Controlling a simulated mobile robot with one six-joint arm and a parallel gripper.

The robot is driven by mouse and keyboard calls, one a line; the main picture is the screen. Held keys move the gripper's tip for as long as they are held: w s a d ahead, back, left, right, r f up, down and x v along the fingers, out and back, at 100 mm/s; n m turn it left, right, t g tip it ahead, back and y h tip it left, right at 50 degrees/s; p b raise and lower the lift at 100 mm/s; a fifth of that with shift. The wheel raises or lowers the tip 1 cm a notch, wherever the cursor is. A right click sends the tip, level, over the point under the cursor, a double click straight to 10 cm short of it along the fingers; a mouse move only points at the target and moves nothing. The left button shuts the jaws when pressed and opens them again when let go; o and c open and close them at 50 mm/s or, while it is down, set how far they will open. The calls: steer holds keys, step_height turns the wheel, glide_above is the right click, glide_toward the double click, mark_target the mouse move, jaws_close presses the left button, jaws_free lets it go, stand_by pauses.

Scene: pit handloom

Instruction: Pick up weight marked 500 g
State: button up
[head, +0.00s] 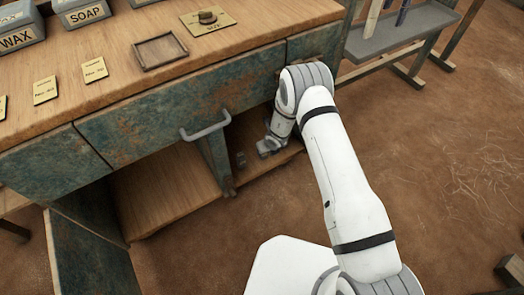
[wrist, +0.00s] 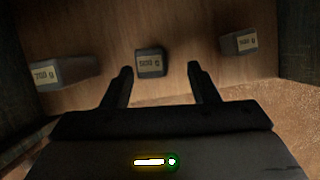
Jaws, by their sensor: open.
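My gripper (head: 267,148) reaches into the open lower compartment of the bench. In the wrist view its two fingers (wrist: 160,71) are apart with nothing held. A dark block-shaped weight (wrist: 149,62) stands between and just beyond the fingertips; its pale label appears to read 500 g, though blurred. A weight at the left (wrist: 62,72) has a label that looks like 700 g. A smaller one at the right (wrist: 239,43) has a label too blurred to be sure of. In the head view a small dark weight (head: 240,159) shows left of my gripper; its label cannot be read.
The weights stand on a wooden compartment floor (wrist: 190,35) with dark side walls. The bench top (head: 120,45) holds boxes, cards and a tray (head: 160,51).

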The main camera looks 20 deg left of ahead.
steer(key=x, duration=0.2)
steer(key=a+x, duration=0.1)
steer(key=x, duration=0.2)
steer(key=shift+s+a+f, duration=0.1)
steer(key=shift+f, duration=0.05)
jaws_close()
stand_by(0.5)
